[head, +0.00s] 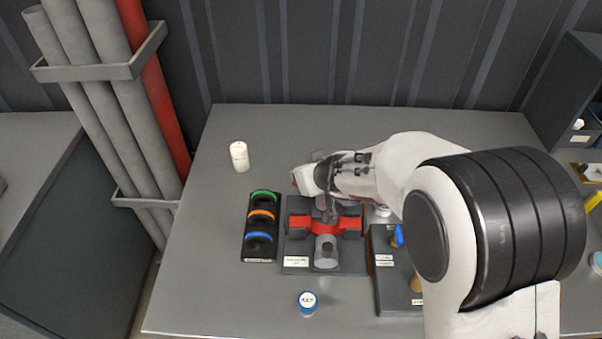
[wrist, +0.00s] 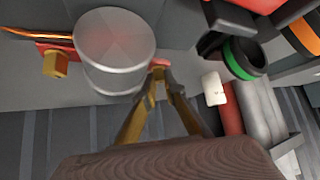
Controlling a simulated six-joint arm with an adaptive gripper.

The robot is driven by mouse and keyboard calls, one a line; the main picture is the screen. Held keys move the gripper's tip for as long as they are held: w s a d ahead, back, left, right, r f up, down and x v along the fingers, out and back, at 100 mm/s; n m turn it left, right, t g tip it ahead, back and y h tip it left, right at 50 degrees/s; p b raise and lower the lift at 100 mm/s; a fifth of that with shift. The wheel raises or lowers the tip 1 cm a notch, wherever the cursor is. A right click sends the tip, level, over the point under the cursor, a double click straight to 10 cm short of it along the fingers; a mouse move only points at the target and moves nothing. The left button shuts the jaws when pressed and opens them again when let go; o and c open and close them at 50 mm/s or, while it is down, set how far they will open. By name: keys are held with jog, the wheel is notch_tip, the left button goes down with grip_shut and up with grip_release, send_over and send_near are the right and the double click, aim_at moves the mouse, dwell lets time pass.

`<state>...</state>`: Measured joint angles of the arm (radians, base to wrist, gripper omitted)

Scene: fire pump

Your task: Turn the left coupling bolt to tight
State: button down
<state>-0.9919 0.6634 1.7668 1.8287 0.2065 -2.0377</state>
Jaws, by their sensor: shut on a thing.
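The pump unit stands on a dark plate (head: 297,262) in the head view, with a red body (head: 352,223) and a grey cylinder (head: 326,252). In the wrist view the large grey cylinder (wrist: 115,45) shows close up. A brass hex bolt (wrist: 55,64) sits on a red flange on its left side there. My gripper (wrist: 161,78) is on the cylinder's other side, its fingertips shut together at a small red part (wrist: 158,63) of the unit. The left coupling bolt is hidden between the fingers. In the head view my gripper (head: 328,214) is partly covered by my arm.
A rack (head: 260,255) with green, orange and blue rings stands close left of the unit. A dark block (head: 390,290) lies to the right. The bench's front left is clear.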

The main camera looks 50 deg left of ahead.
dwell(0.8)
jog(key=c, duration=2.1)
grip_release()
jog(key=shift+v, duration=6)
